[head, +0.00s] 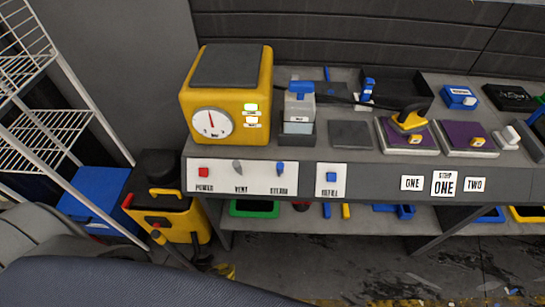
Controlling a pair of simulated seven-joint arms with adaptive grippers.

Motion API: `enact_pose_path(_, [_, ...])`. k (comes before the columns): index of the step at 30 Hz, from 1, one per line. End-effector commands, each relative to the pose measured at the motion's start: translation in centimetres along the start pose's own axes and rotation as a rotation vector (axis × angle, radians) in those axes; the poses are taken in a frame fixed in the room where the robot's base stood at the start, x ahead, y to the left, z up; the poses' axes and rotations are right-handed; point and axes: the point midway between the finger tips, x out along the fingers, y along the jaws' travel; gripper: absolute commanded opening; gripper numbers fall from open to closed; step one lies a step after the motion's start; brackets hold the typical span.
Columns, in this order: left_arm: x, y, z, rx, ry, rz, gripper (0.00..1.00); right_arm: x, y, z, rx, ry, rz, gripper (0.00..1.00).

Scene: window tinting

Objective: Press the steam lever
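The steam lever (280,168) is a small blue lever on the right of a white panel (241,177) on the bench front, with a label below that seems to read STEAM. A red POWER button (204,172) and a grey VENT lever (238,167) are left of it on that panel. The yellow steam machine (182,97), with a white dial (212,124), stands on the bench above. At lower left, a dark shape that seems to be my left gripper (180,256) is low and well apart from the lever. Its fingers cannot be made out. My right gripper is not in view.
A white panel with a blue REFILL button (331,177) is right of the lever. A yellow-and-black bucket (172,212), a blue box (97,203) and a white wire rack (48,130) are left of the bench. The space before the panels looks clear.

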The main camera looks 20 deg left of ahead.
Motion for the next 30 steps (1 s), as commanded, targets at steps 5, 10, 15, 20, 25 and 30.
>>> enact_pose_path(5, [-2.4, 3.4, -8.3, -0.178, 0.160, 0.125, 0.00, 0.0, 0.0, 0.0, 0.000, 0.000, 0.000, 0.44])
enact_pose_path(10, [-6.1, 7.2, -15.3, -0.353, 0.275, 0.277, 0.00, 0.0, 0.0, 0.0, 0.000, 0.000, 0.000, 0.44])
enact_pose_path(15, [-11.2, 11.3, -21.7, -0.527, 0.356, 0.456, 0.00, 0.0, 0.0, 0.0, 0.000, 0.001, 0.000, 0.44])
enact_pose_path(20, [-16.8, 15.2, -26.7, -0.686, 0.394, 0.639, 0.00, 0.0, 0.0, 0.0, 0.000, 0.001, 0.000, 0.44])
enact_pose_path(25, [-22.6, 18.4, -30.8, -0.827, 0.400, 0.815, 0.00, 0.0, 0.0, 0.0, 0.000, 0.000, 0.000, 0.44])
enact_pose_path(30, [-27.3, 20.0, -35.2, -0.843, 0.454, 0.945, 0.00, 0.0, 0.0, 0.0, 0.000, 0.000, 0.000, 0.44])
